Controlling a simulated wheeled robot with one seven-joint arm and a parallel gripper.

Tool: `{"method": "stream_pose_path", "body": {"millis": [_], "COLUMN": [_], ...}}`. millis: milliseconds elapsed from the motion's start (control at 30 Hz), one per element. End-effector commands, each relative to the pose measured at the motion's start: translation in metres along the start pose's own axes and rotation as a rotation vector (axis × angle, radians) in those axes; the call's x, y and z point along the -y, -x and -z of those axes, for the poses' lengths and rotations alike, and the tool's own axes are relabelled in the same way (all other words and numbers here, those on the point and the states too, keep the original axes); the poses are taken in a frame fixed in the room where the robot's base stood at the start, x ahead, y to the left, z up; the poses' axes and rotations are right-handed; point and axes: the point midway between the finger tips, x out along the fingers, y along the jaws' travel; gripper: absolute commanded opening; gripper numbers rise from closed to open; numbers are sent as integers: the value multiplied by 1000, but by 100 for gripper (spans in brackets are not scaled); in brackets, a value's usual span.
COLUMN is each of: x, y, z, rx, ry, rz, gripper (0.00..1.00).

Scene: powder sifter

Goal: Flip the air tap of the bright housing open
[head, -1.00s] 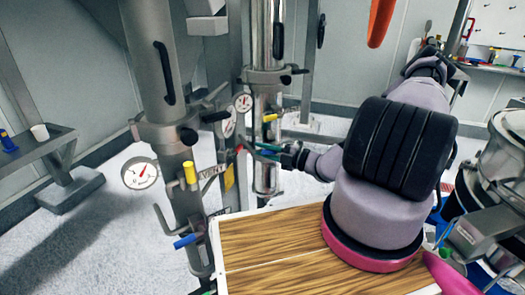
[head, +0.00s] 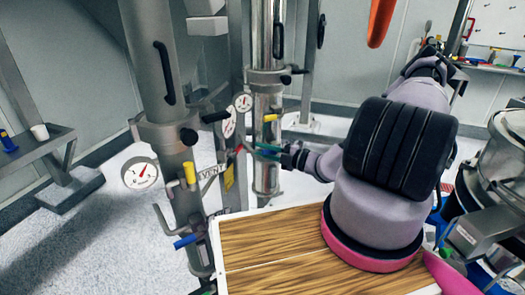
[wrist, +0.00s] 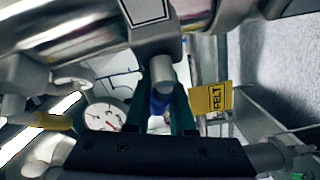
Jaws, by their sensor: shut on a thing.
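The bright housing (head: 265,95) is the shiny steel column behind the duller grey one in the head view. Its metal fills the top of the wrist view (wrist: 70,40). My gripper (head: 262,150) reaches in from the right at its lower part. In the wrist view its two dark green fingers (wrist: 160,110) stand on either side of a blue tap handle (wrist: 158,104) and are shut on it. A grey metal stub (wrist: 162,75) partly covers the grip. A yellow handle (head: 270,117) on the bright housing is clear of my gripper. The blue handle's exact angle is hidden.
The dull housing (head: 155,80) stands nearer, with a gauge (head: 140,173), a yellow handle (head: 190,173) and a blue handle (head: 187,240). A yellow FELT tag (wrist: 211,98) hangs close to my fingers. A wooden-topped table (head: 265,245) lies below my arm.

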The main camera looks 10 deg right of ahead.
Motion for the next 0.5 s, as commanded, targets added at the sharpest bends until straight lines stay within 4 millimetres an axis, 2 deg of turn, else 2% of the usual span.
{"method": "stream_pose_path", "body": {"millis": [300,500], "x": [1,9], "y": [0,0], "z": [0,-1], "rx": [1,26], "ry": [10,126], "rz": [9,99], "gripper": [0,0]}}
